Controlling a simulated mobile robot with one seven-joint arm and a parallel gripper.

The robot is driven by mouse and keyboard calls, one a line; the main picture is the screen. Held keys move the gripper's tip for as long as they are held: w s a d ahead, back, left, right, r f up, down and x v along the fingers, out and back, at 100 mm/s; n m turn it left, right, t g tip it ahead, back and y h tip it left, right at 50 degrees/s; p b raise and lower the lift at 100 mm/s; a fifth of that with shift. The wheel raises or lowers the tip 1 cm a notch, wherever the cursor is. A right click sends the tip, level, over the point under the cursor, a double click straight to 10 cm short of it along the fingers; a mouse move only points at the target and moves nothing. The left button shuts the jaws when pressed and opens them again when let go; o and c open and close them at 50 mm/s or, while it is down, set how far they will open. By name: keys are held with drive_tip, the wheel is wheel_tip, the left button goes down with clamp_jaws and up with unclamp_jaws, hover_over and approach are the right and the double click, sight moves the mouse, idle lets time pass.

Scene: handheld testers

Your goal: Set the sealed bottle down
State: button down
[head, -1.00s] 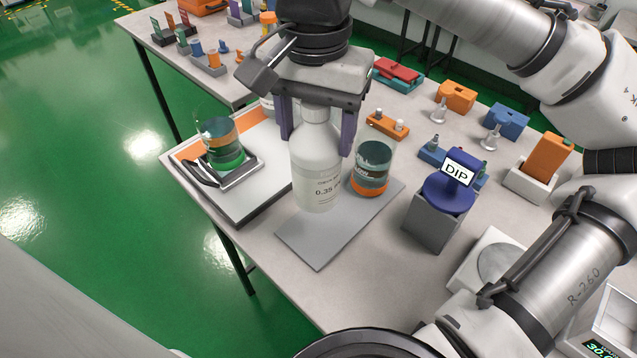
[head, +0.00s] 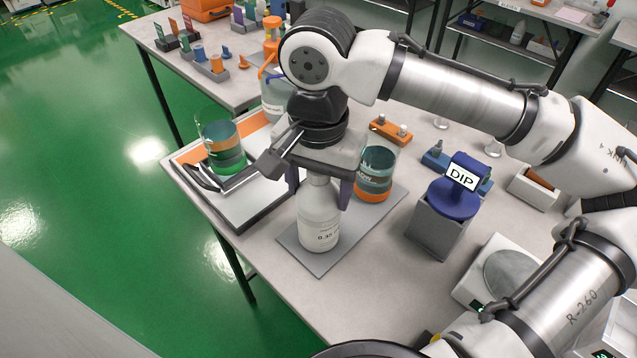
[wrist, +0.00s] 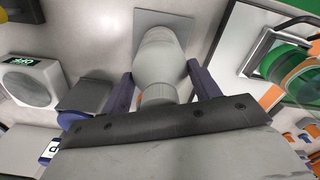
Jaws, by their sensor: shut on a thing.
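The sealed bottle (head: 318,214) is white with a printed label and stands upright in the head view, over the front part of a grey mat (head: 314,262). My gripper (head: 319,183) comes from above with a finger on each side of the bottle's neck and shoulder, shut on it. In the wrist view the bottle (wrist: 160,62) lies between the two purple fingers (wrist: 160,92), with the grey mat (wrist: 182,24) beyond its base. The bottle's base looks at or very near the mat; I cannot tell whether it touches. Its cap is mostly hidden by my gripper.
A beaker of layered liquid (head: 375,174) stands close behind the bottle on the right. A blue DIP tester (head: 452,191) stands to the right. The mat's front corner is bare, near the table edge.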

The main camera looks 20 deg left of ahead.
drive_tip(key=shift+f, duration=0.1)
drive_tip(key=shift+c, duration=1.9)
unclamp_jaws()
wheel_tip(320, 180, up, 12)
drive_tip(key=shift+r+p, duration=0.15)
drive_tip(key=shift+p, duration=0.45)
